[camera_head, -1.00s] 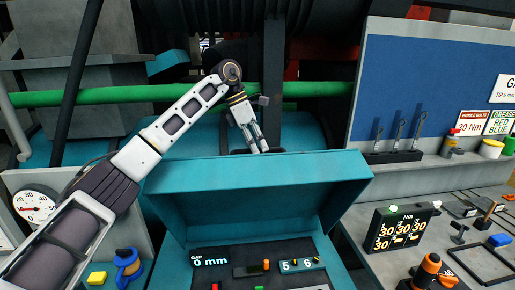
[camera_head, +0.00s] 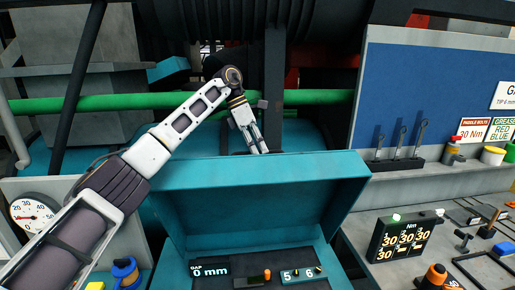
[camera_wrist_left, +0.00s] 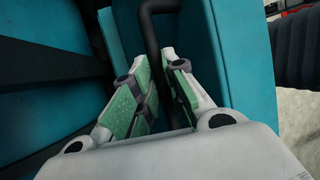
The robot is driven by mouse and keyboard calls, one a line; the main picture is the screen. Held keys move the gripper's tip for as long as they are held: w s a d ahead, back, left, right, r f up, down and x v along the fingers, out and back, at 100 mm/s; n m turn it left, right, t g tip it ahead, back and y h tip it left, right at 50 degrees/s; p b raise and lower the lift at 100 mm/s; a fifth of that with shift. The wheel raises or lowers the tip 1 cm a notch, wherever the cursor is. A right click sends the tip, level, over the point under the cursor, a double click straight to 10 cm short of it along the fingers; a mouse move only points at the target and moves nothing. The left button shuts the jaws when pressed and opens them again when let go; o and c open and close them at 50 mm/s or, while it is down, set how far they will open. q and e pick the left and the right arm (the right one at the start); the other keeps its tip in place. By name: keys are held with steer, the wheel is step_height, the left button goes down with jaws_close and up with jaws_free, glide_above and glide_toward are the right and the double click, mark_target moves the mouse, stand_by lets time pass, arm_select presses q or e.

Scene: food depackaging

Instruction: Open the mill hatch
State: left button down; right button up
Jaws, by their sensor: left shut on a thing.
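My left gripper (camera_head: 260,150) reaches down behind the teal console hood (camera_head: 260,175), its fingertips partly hidden by the hood's top edge. In the left wrist view, the gripper's green-padded fingers (camera_wrist_left: 160,80) are closed around a black bent bar handle (camera_wrist_left: 152,35). The handle runs between the fingers beside a teal panel (camera_wrist_left: 242,60). Another teal surface (camera_wrist_left: 35,110) lies to the left. I cannot tell how far the hatch itself is open. My right gripper is in neither view.
A green pipe (camera_head: 90,102) crosses behind my left arm, and a dark upright post (camera_head: 274,80) stands just right of the gripper. The gap display (camera_head: 210,271) reads 0 mm. A bench with a torque display (camera_head: 405,237) and tools is at right; a gauge (camera_head: 33,216) is at left.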

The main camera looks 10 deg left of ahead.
arm_select(q)
steer(key=shift+w+a+f, duration=0.1)
steer(key=shift+a+f, duration=0.05)
steer(key=shift+f, duration=0.5)
steer(key=c, duration=1.6)
jaws_free()
steer(key=shift+w, duration=0.15)
steer(key=shift+o, duration=0.7)
steer(key=shift+w+a+f, duration=0.1)
steer(key=shift+w+f, duration=0.05)
steer(key=shift+w, duration=0.3)
steer(key=v, duration=1.2)
steer(key=shift+s, duration=0.1)
